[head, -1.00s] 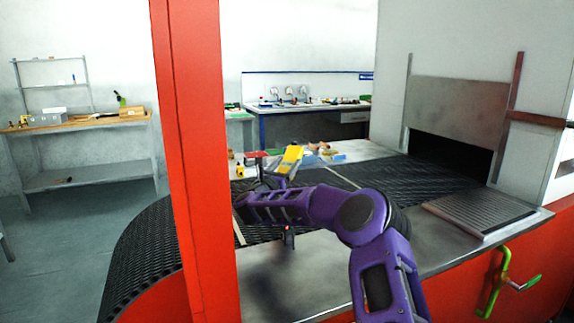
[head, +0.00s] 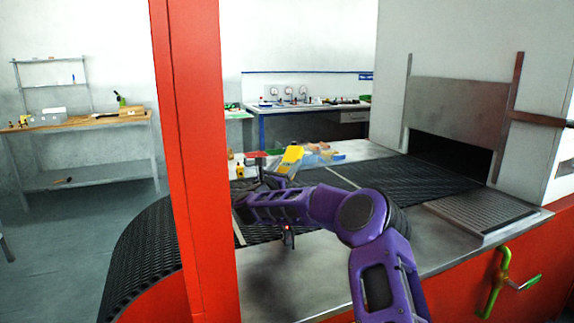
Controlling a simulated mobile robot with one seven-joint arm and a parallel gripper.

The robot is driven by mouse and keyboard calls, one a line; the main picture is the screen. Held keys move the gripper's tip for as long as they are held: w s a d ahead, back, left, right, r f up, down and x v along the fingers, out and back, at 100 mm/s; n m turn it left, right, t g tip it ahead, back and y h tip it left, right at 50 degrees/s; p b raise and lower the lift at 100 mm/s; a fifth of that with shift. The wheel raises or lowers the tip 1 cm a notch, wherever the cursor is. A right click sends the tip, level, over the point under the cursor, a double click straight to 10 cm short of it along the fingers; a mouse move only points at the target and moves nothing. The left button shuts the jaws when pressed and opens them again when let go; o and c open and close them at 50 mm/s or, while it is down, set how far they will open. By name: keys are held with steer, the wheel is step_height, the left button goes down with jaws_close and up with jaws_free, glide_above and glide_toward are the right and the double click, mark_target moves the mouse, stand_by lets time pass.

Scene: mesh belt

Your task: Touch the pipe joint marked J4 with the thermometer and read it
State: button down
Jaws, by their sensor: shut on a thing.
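My purple arm reaches in from the lower right over the belt machine. My gripper (head: 263,178), at its far end, is small and dark, partly covered by my own arm. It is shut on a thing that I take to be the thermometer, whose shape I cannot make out. A yellow piece (head: 291,157) shows just behind the gripper; I cannot tell if it is held or lies on the surface beyond. No pipe joint with a readable J4 mark shows.
The black mesh belt (head: 420,178) runs under my arm to a dark opening in the grey housing. A red post (head: 195,150) stands left of my gripper. A green-handled crank (head: 505,283) sits at right. Small items lie behind the belt. A bench (head: 85,124) stands far left.

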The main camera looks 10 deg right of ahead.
mark_target(287, 165)
steer(key=shift+r, duration=2.5)
